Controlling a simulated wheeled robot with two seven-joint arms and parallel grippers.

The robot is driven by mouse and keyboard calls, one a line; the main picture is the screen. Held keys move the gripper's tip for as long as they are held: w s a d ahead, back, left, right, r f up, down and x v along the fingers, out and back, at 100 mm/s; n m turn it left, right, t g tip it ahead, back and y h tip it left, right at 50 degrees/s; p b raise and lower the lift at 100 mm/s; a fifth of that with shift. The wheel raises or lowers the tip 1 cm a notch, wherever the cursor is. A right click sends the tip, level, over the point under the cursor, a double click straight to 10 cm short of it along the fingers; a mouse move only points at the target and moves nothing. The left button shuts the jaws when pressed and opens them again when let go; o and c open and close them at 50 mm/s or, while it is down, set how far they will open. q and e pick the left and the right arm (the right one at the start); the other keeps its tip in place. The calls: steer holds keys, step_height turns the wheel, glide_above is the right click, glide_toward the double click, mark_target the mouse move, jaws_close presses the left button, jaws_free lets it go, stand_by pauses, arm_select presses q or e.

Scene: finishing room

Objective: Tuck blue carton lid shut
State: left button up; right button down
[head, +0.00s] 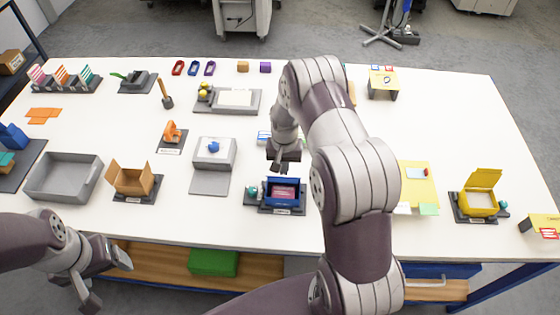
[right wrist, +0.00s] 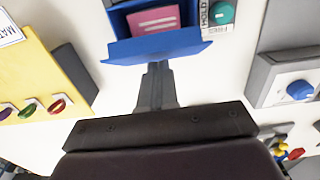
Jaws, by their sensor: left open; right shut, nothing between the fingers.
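The blue carton (head: 268,199) stands in a dark holder at the front middle of the table, with a pink, printed item inside. In the right wrist view its lid flap (right wrist: 160,49) is open and leans outward on the side toward my right gripper. My right gripper (head: 280,168) is shut and empty, just behind the carton in the head view. Its fingertips (right wrist: 156,68) lie close to the flap's outer edge; I cannot tell whether they touch. My left gripper (head: 108,278) is open and empty, off the table's front edge at lower left.
A teal knob (right wrist: 221,13) sits beside the carton on the holder. A grey box with a blue knob (head: 213,150) and an open brown carton (head: 132,180) stand to the left. A yellow carton (head: 479,201) stands at right. My right arm hides part of the table.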

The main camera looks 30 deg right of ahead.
mark_target(283, 178)
steer(key=shift+s+a, duration=0.1)
steer(key=shift+s, duration=0.1)
steer(key=shift+s+f, duration=0.1)
steer(key=shift+f, duration=0.05)
stand_by(0.3)
steer(key=shift+s+a+f, duration=0.3)
steer(key=shift+s, duration=0.1)
stand_by(0.4)
steer(key=shift+s+a+f, duration=0.3)
steer(key=shift+s+f, duration=0.15)
steer(key=shift+f, duration=0.05)
steer(key=shift+s+a+f+b, duration=0.15)
steer(key=shift+s+f+b, duration=0.1)
steer(key=shift+f+b, duration=0.35)
stand_by(0.7)
